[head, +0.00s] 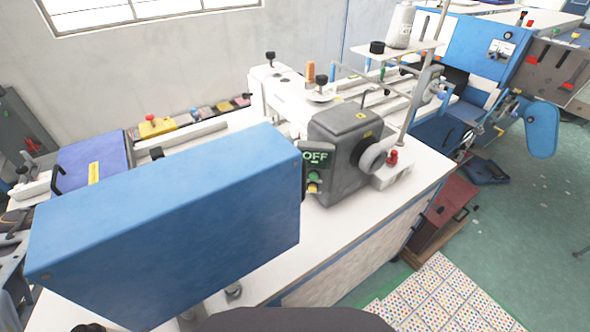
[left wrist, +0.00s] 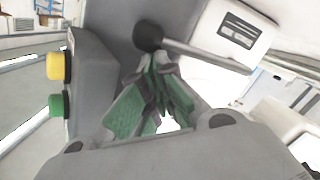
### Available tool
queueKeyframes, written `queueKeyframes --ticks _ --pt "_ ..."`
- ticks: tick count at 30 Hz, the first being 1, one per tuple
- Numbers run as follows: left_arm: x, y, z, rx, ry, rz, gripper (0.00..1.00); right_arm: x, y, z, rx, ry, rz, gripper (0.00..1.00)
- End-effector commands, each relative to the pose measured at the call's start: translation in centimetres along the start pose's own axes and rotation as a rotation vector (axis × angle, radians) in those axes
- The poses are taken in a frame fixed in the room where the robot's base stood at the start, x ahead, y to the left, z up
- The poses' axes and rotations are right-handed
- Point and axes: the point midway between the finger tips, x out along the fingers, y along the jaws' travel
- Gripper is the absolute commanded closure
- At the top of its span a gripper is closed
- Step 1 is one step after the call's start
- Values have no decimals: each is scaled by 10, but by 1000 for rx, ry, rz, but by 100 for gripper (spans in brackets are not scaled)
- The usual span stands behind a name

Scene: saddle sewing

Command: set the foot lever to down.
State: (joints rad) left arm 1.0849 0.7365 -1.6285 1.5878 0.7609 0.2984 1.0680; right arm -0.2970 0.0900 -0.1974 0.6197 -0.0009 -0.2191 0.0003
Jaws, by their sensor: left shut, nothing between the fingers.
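A lever with a black ball knob (left wrist: 148,37) and a metal rod (left wrist: 205,55) shows in the left wrist view. I take it for the foot lever, but its label is not readable. The rod runs right and slightly down in that picture; I cannot tell its up or down setting. My left gripper (left wrist: 158,70) has green-padded fingers, shut and empty, with the tips just below the knob. I cannot tell whether they touch it. Neither gripper shows in the head view. I cannot make out this lever there with certainty.
Yellow (left wrist: 54,66) and green (left wrist: 55,105) buttons stand close left of the fingers. The head view shows an OFF panel (head: 316,157), a grey machine head (head: 345,125) with a handwheel (head: 373,157), a large blue box (head: 165,220) in front and a white worktop (head: 330,230).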

Motion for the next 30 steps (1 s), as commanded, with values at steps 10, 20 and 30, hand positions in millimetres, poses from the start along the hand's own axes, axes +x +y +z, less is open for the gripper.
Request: queueKeyframes --ticks 10,20,30 --pt "1 -2 7 64 -1 -9 100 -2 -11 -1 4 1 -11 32" --pt "0 -2 7 64 -2 -9 100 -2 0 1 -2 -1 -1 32" --pt "-12 -3 7 64 -1 -10 100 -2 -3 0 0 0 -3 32"
